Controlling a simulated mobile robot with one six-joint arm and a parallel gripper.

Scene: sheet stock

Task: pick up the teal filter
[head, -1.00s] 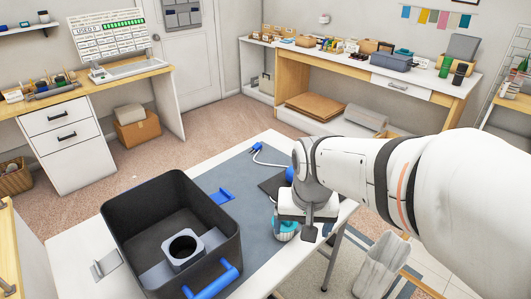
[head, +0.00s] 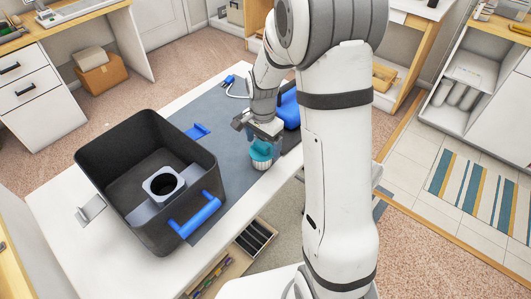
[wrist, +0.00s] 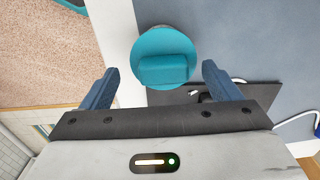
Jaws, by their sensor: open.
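The teal filter (head: 261,154) stands on the grey mat near the front edge of the white table in the head view. It has a teal top and a pale ribbed lower part. In the wrist view the teal filter (wrist: 164,62) shows from above as a round disc with a raised block. My gripper (head: 258,136) is just above it in the head view. In the wrist view my gripper (wrist: 158,84) is open, with one blue finger on each side of the filter's near edge. Nothing is between the fingers' pads that I can see gripped.
A black bin (head: 110,172) with a blue handle and a grey round-holed fitting (head: 164,185) inside stands left of the filter. A blue object (head: 289,108) and a dark flat plate (wrist: 222,97) lie close by. An open drawer (head: 237,258) is below the table.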

